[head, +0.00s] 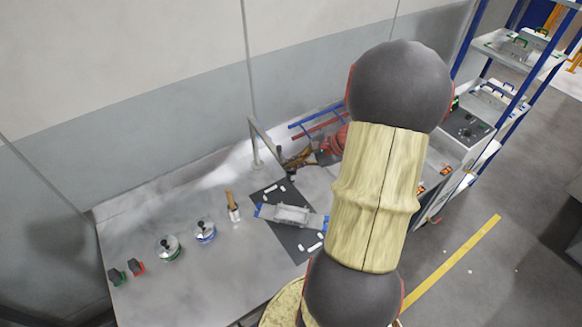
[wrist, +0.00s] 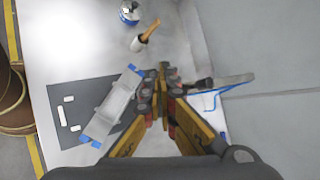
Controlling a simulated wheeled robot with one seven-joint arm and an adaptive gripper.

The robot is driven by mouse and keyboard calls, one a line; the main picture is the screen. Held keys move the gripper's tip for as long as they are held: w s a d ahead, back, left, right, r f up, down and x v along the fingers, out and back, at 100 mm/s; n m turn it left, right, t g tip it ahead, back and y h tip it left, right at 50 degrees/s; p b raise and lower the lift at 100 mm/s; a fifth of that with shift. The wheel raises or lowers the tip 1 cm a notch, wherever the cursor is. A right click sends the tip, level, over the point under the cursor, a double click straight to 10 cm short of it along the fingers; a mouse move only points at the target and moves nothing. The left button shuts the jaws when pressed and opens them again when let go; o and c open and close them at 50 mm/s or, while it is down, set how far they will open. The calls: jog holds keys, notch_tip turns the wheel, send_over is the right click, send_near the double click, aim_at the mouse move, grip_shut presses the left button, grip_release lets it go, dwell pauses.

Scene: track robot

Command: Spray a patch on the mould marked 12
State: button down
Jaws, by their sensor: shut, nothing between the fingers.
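A pale grey mould (head: 290,215) with blue ends lies on a dark mat (head: 268,200) on the bench. It also shows left of my gripper in the wrist view (wrist: 113,103). No number is readable on it. My gripper (head: 292,160) is over the back of the bench, behind the mould and near a grey stand (head: 252,135). In the wrist view my gripper (wrist: 163,74) has its fingers together and empty, beside the mould. A small dark object (wrist: 197,86) lies just right of the fingertips, by the grey bar; I cannot tell whether it is a spray tool.
White pieces lie on the mat. A wooden-handled brush (head: 232,207), two lidded pots (head: 169,249) (head: 205,232) and green (head: 117,276) and red (head: 136,267) items stand left. A blue-framed rack (head: 468,40) holds handled trays at right. My arm hides the bench's right part.

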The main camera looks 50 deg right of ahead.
aim_at(292, 176)
jog(key=shift+f, duration=0.1)
dwell(0.7)
jog(key=shift+r, duration=0.4)
notch_tip(292, 176, up, 6)
jog(key=p, duration=0.4)
dwell(0.4)
dwell(0.7)
